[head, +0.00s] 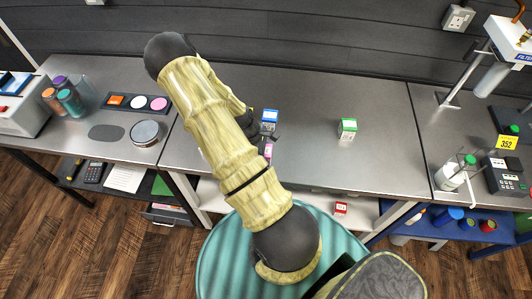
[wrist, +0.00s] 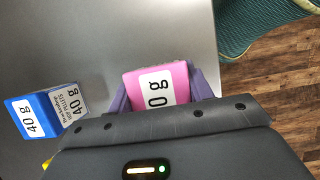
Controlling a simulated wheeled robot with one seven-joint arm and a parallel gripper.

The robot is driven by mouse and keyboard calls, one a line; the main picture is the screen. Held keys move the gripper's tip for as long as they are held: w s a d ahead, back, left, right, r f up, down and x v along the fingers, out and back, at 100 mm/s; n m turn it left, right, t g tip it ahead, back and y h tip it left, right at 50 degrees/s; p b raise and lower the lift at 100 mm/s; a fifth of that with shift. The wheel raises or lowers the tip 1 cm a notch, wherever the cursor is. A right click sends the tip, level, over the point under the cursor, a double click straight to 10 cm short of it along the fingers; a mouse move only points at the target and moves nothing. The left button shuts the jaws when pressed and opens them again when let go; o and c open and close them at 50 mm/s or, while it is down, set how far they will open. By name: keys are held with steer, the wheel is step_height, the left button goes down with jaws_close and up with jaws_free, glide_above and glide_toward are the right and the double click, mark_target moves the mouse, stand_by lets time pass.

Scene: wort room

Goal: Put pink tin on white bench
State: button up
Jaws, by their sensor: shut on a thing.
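The pink tin (wrist: 158,90), with a white label, is between the two fingers of my gripper (wrist: 163,88) in the wrist view. The gripper is shut on it. In the head view a small part of the tin (head: 268,151) shows below my gripper (head: 268,140), mostly hidden by my arm. It is over the front part of the middle bench (head: 305,150), which has a grey metal top and white legs and lower shelf. I cannot tell whether the tin touches the top.
A blue tin (head: 270,117) stands close behind my gripper; a green tin (head: 347,128) stands to the right. A red tin (head: 341,209) sits on the lower shelf. The top between and right of the tins is clear. Benches with equipment adjoin on both sides.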

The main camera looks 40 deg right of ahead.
steer(key=o, duration=1.1)
steer(key=b+v, duration=0.2)
steer(key=v, duration=1)
steer(key=shift+r, duration=0.1)
steer(key=s+a+r+m+t+y, duration=0.1)
steer(key=a+r+m+t, duration=0.1)
steer(key=a+r, duration=0.2)
steer(key=s+a+r+m+t+y, duration=0.1)
steer(key=s+a+r+m+t, duration=0.1)
steer(key=a+r, duration=0.3)
steer(key=s+a+r+m+t+y, duration=0.1)
steer(key=a+r+m, duration=0.3)
steer(key=a, duration=0.6)
steer(key=shift+s+r+t, duration=0.4)
steer(key=shift+s+t, duration=0.1)
steer(key=shift+s, duration=0.05)
